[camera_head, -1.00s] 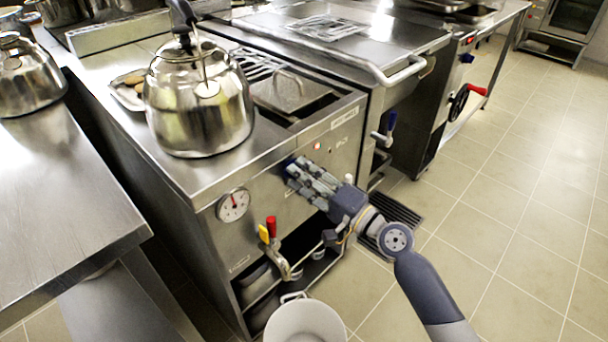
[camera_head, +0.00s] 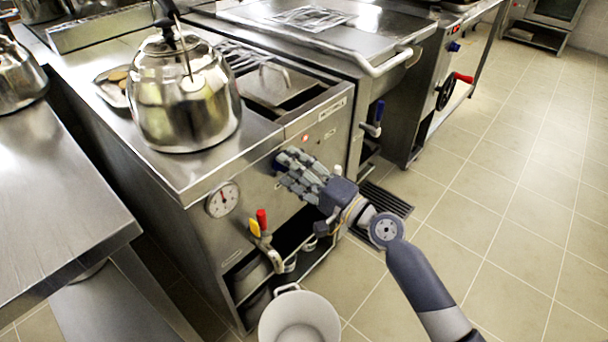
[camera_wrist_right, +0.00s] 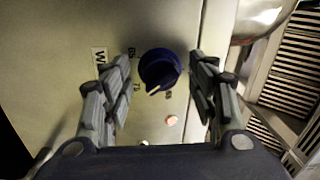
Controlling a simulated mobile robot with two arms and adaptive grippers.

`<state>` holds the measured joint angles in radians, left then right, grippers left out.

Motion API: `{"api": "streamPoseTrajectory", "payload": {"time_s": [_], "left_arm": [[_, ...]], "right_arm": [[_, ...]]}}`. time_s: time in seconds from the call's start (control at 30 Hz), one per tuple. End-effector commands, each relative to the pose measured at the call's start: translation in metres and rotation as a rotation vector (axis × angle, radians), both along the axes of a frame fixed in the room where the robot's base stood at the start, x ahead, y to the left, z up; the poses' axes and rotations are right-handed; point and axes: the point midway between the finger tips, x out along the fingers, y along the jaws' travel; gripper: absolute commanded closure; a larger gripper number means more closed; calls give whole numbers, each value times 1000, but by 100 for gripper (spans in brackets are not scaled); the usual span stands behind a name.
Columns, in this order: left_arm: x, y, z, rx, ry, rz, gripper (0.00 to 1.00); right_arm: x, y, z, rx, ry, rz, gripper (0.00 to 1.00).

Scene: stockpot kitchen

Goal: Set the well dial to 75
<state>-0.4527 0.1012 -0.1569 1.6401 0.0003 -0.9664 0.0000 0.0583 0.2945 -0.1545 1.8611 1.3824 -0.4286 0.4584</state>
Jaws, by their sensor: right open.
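The well dial is a round dark blue knob with a pale pointer line. It shows in the right wrist view (camera_wrist_right: 160,68), and its edge shows in the head view (camera_head: 278,161) on the cooker's front panel. The pointer is toward the lower left in the wrist view, between small printed marks that are hard to read. My right gripper (camera_head: 286,168) is open at the panel. In the wrist view its fingers (camera_wrist_right: 160,85) stand on both sides of the dial with gaps, apart from it. My left gripper is not in view.
A lit reddish lamp (camera_wrist_right: 171,121) is close to the dial. A round gauge (camera_head: 222,199) and a tap with red and yellow handles (camera_head: 260,228) are left of my gripper. A kettle (camera_head: 180,95) stands above. A white pot (camera_head: 299,318) is below. Floor at right is clear.

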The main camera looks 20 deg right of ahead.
Motion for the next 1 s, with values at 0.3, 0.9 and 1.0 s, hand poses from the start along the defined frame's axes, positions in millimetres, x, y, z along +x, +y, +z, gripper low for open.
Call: {"api": "streamPoseTrajectory", "payload": {"time_s": [0.3,0.9,1.0], "left_arm": [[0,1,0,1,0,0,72],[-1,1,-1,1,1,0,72],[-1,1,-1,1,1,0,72]], "right_arm": [[-42,-29,-5,-3,5,-1,47],[-97,-68,-8,1,0,-2,47],[-97,-68,-8,0,0,-1,47]]}}
